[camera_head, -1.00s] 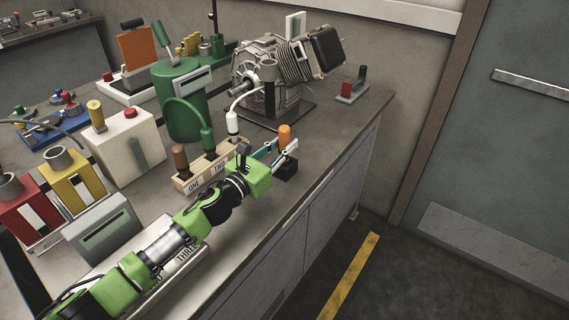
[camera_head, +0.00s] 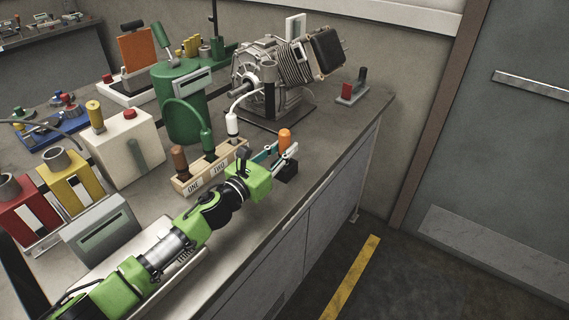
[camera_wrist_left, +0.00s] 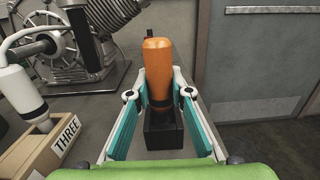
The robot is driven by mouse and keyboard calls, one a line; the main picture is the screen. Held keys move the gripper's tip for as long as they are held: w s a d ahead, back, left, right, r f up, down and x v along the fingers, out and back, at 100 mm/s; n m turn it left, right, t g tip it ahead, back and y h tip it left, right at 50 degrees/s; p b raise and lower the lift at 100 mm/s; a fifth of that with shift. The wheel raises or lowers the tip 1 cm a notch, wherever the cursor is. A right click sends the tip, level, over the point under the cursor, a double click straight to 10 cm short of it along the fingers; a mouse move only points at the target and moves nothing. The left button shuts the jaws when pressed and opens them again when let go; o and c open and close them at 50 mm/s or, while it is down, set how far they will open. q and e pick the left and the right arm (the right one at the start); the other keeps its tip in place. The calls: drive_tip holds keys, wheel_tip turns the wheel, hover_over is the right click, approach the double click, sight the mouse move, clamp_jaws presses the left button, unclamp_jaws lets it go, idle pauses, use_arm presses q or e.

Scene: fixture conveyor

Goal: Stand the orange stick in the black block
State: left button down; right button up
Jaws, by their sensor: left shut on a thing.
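The orange stick (camera_head: 285,137) is upright at the black block (camera_head: 287,173) near the bench's front edge. In the left wrist view the stick (camera_wrist_left: 158,62) has a dark band low down, and its lower end meets the top of the block (camera_wrist_left: 163,137). It looks lowered into the block, but how deep is hidden. My left gripper (camera_head: 283,151) is shut on the stick, just above the block. In the left wrist view its teal fingers (camera_wrist_left: 158,92) flank the stick. My right gripper is not in view.
A wooden holder (camera_head: 186,186) with labelled slots and several handles stands left of the gripper. An engine (camera_head: 275,88) stands behind, with a small red and black fixture (camera_head: 351,92) to its right. The bench between block and fixture is clear.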

use_arm(q)
drive_tip(key=shift+f, duration=0.15)
drive_tip(key=c, duration=1.8)
unclamp_jaws()
drive_tip(key=shift+o, duration=0.2)
